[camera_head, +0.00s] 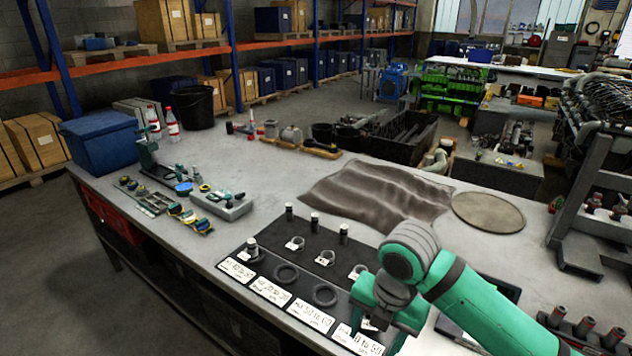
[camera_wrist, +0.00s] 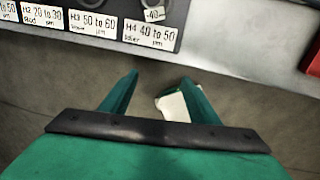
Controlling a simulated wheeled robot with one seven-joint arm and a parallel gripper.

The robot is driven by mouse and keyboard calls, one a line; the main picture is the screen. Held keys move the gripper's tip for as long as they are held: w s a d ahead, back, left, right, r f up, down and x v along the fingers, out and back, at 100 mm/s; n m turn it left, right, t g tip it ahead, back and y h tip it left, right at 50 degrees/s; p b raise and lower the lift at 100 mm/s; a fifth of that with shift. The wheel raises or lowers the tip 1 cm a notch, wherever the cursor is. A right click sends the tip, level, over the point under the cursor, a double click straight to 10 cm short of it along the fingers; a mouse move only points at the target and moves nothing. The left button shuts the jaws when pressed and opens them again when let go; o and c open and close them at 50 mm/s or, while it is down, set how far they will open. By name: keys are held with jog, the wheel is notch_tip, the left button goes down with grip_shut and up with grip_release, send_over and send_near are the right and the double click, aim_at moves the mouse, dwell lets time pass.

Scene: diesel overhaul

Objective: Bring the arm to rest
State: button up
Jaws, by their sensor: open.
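My green arm reaches in from the lower right of the head view and bends down over the front of the workbench. My gripper (camera_head: 385,335) is by the right end of the labelled black board (camera_head: 300,250), partly hidden by my own arm. In the wrist view my gripper (camera_wrist: 160,88) is open, its two green fingers apart beyond the bench's front edge, over the floor. A pale shape shows beside the right finger, lower down; I cannot tell what it is. I see nothing clamped between the fingers.
The board carries dark rings (camera_head: 325,294), small cylinders and white labels (camera_head: 267,290). A brown cloth (camera_head: 375,190) and a round disc (camera_head: 487,212) lie behind it. A grey stand (camera_head: 590,205) is at right. Small tools and a blue box (camera_head: 100,140) are at left. Bare bench lies between.

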jog(key=w+a+r+m+t+y, duration=0.25)
jog(key=a+m+t+y, duration=0.2)
jog(key=a, duration=0.45)
jog(key=w+a+r+m+t+y, duration=0.1)
jog(key=w+a+m+t+y, duration=0.3)
jog(key=a, duration=0.6)
jog(key=w+a+r+m+t+y, duration=0.2)
jog(key=w+a+m+t+y, duration=0.15)
jog(key=a+m, duration=0.4)
jog(key=s+d+f+m+t+h, duration=0.2)
jog(key=s+d+f+m+h, duration=0.1)
jog(key=s+f+m+h, duration=0.5)
jog(key=s+d+f+m+t+h, duration=0.2)
jog(key=s+d+f+m+h, duration=0.3)
jog(key=s+f, duration=0.55)
jog(key=s+d+f, duration=0.2)
jog(key=s+d, duration=0.1)
jog(key=s, duration=0.7)
jog(key=s+d+f+g, duration=0.1)
jog(key=s+d, duration=0.2)
jog(key=s, duration=0.8)
jog(key=shift+d+f+m, duration=0.35)
jog(key=shift+f+m, duration=0.05)
